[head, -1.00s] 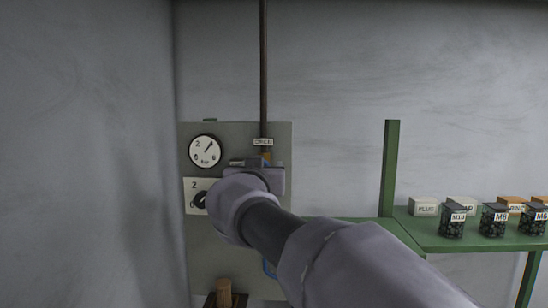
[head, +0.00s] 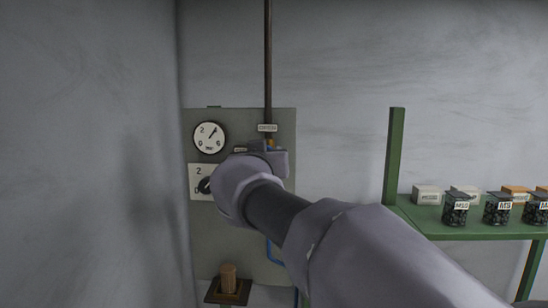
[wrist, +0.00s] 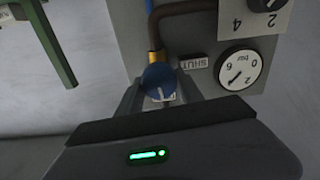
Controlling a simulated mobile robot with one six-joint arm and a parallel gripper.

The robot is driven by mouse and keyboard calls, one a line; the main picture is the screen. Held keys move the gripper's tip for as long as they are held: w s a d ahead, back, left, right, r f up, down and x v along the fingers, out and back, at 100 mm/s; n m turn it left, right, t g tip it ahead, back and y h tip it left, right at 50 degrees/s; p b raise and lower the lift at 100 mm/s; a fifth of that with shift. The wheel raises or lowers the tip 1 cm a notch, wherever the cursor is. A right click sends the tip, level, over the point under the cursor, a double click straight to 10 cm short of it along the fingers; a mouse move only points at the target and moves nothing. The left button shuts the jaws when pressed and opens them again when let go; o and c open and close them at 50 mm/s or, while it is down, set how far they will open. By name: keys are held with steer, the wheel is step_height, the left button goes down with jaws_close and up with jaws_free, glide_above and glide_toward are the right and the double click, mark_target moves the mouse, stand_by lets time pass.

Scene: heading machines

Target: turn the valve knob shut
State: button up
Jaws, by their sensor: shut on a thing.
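The valve knob (wrist: 160,80) is round and blue, with a pale line on its face, below a brass fitting on a brown pipe (wrist: 158,30) in the wrist view. My gripper (wrist: 159,92) has a finger on each side of the knob and is shut on it. A tag reading SHUT (wrist: 194,62) sits just right of the knob. A second pale tag below the knob is partly covered by it. In the head view my gripper (head: 268,156) is at the panel below the pipe, and my arm hides the knob.
The grey panel (head: 230,245) carries a pressure gauge (head: 210,137) and a black selector knob (head: 204,186) left of my gripper. A wooden peg (head: 228,277) stands below. A green shelf (head: 440,229) with boxes and jars is at right.

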steer(key=n+b, duration=0.1)
steer(key=n, duration=0.1)
steer(key=n+b, duration=0.2)
steer(key=shift+a+f, duration=0.1)
steer(key=shift+f, duration=0.1)
steer(key=n+b, duration=0.2)
steer(key=n, duration=0.2)
steer(key=shift+a+n, duration=0.1)
steer(key=shift+n, duration=0.2)
steer(key=n, duration=0.4)
steer(key=shift+b, duration=0.3)
steer(key=shift+n, duration=2.1)
steer(key=shift+r, duration=0.1)
steer(key=o, duration=1.1)
steer(key=shift+o, duration=1.1)
steer(key=shift+w, duration=0.3)
steer(key=shift+s, duration=0.1)
steer(key=shift+f, duration=0.2)
